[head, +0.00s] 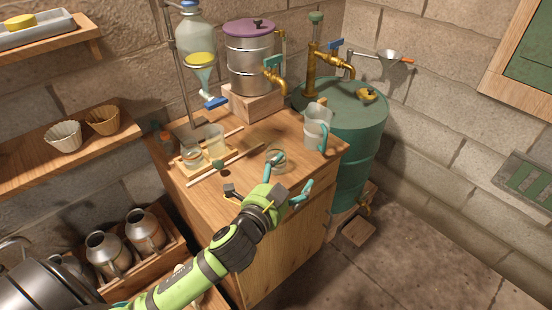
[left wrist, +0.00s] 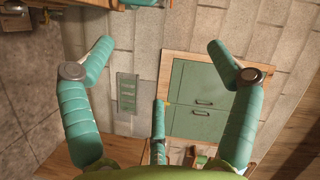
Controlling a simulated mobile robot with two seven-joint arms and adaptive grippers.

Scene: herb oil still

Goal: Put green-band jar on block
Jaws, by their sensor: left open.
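In the head view a small clear glass jar (head: 280,163) stands on the wooden cabinet top, partly behind my left gripper. I cannot make out a green band on it. A wooden block (head: 253,102) sits under the steel can, and a smaller block (head: 358,233) is on the floor under the drum's tap. My left gripper (head: 290,172) is open and empty near the clear jar; its spread fingers (left wrist: 160,48) also show in the left wrist view.
A clear jug (head: 317,130) stands right of the gripper, beside the green drum (head: 350,125). Wooden sticks (head: 228,165) lie across the top. The steel can (head: 250,65) stands behind. The front of the cabinet top (head: 215,195) has some bare room.

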